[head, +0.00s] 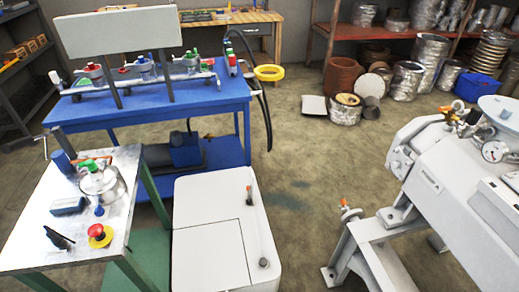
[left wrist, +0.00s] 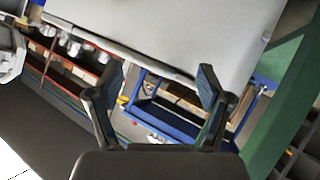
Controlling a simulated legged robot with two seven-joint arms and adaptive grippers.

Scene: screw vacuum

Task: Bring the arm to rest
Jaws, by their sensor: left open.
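My left gripper (left wrist: 161,72) shows in the left wrist view with its two dark fingers spread apart and nothing between them. Beyond the fingers are a large pale grey panel and the blue frame of a cart (left wrist: 165,117). I cannot make out my left gripper or arm in the head view. My right gripper is in neither view.
In the head view, a small metal-topped table (head: 35,250) holds a metal vessel (head: 103,184) and a red-yellow button (head: 100,235). A blue cart (head: 185,100), a white cabinet (head: 210,250) and a grey machine (head: 450,190) stand around it. Floor (head: 300,175) is clear between cabinet and machine.

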